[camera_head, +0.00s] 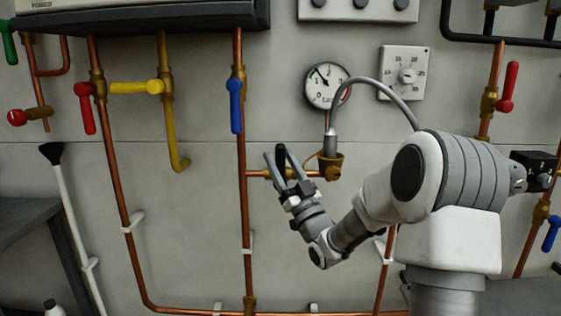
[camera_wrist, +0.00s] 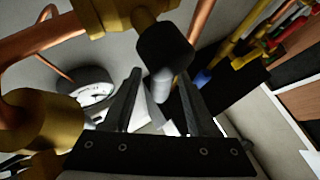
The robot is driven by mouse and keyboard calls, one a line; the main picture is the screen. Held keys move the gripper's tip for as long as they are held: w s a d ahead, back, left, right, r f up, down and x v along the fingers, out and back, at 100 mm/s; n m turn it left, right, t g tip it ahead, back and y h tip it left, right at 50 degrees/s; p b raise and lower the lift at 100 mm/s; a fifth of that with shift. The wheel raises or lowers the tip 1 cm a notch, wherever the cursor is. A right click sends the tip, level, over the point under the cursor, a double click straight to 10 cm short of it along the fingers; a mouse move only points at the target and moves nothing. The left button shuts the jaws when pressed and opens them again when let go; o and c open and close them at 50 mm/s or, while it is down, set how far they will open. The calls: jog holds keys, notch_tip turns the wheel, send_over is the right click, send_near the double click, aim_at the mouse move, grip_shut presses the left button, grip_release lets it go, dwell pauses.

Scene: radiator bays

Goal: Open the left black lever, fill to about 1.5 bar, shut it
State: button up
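A black part with a rounded grey end (camera_wrist: 164,50), seen nearly end-on in the wrist view, sits on a brass valve (camera_wrist: 105,15); it looks like the black lever. My gripper (camera_head: 274,151) is open beside the copper pipe. In the wrist view my gripper's fingertips (camera_wrist: 160,75) are apart, with the grey end in line with the gap; contact is unclear. The pressure gauge (camera_head: 326,86) has its needle pointing up and left, a little past the 1.
A grey braided hose (camera_head: 382,86) arches from the brass fitting (camera_head: 330,166) to behind my arm. A blue lever (camera_head: 236,105), a yellow lever (camera_head: 137,88) and a red lever (camera_head: 86,108) are on pipes to the left. A dial box (camera_head: 405,73) is right of the gauge.

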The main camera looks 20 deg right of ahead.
jog(key=v, duration=1.7)
jog(key=shift+s+b, duration=0.2)
jog(key=shift+b, duration=0.1)
jog(key=shift+d, duration=0.1)
